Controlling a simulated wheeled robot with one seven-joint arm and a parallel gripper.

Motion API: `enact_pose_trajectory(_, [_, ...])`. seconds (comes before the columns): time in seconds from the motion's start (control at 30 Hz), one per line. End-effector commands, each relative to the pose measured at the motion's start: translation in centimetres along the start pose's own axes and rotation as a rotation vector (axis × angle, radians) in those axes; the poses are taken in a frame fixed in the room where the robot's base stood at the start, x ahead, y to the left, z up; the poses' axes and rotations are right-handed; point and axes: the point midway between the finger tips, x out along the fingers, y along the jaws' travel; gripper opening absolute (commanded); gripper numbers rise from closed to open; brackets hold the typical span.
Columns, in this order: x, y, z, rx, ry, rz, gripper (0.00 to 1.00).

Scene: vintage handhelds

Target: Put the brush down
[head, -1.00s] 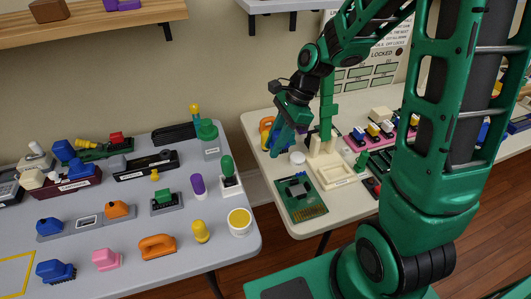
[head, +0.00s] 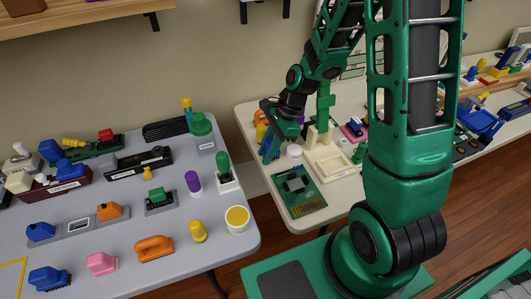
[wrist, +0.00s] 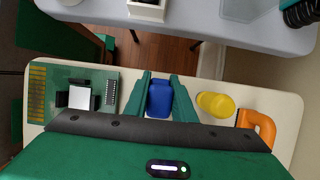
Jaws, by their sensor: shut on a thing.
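My gripper (wrist: 161,90) is shut on a blue block-like piece (wrist: 159,100), which I take to be the brush. Its sides touch both green fingers in the wrist view, and any bristles are hidden. In the head view the gripper (head: 270,148) is at the left end of the cream table (head: 248,125), with a little blue showing at the fingers. I cannot tell whether the brush touches the tabletop.
A green circuit board (head: 299,190) lies in front of the gripper, near a white round piece (head: 294,151). A yellow piece (wrist: 215,104) and an orange handle (wrist: 258,125) are close by. The grey table (head: 110,225) at left holds many small items.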

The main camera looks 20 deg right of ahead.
Motion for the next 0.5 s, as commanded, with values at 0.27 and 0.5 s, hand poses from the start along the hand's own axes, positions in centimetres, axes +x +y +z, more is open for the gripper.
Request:
enact_pose_trajectory(0.27, [0.81, 0.0, -0.35, 0.0, 0.0, -0.001, 0.0])
enact_pose_trajectory(0.5, [0.99, 0.01, -0.44, 0.001, 0.0, 0.0, 0.3])
